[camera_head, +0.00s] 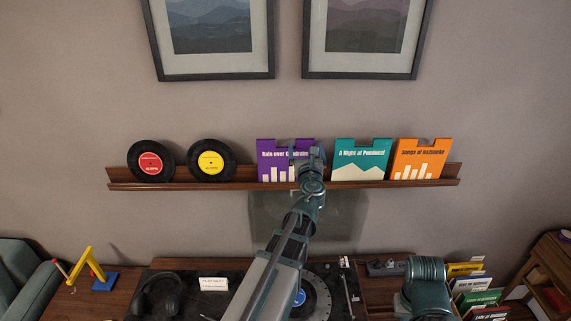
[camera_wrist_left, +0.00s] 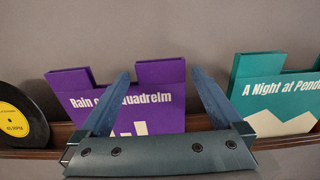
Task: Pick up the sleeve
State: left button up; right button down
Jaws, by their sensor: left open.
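Three record sleeves stand upright on the wall ledge: a purple one (camera_head: 272,160) titled "Rain over Quadrelm", a teal one (camera_head: 360,158) and an orange one (camera_head: 421,158). My left gripper (camera_head: 303,158) is in front of the right part of the purple sleeve and partly hides it. In the left wrist view the gripper (camera_wrist_left: 161,74) is open, its two fingers apart and nothing between them. The purple sleeve (camera_wrist_left: 155,80) is behind the fingers, with the teal sleeve (camera_wrist_left: 270,75) at the right. I cannot tell whether a finger touches the purple sleeve. My right gripper is not in view.
The wooden ledge (camera_head: 240,184) also holds a red-label record (camera_head: 151,161) and a yellow-label record (camera_head: 211,160). Two framed pictures hang above. Below are a turntable (camera_head: 325,290), headphones (camera_head: 157,293), a yellow-and-blue object (camera_head: 92,270) and several filed sleeves (camera_head: 480,297).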

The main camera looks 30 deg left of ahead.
aim_at(305, 145)
pick_arm(q)
jog(key=x, duration=0.3)
jog(key=shift+w, duration=0.4)
jog(key=shift+s+a, duration=0.1)
jog(key=shift+c, duration=0.9)
grip_shut()
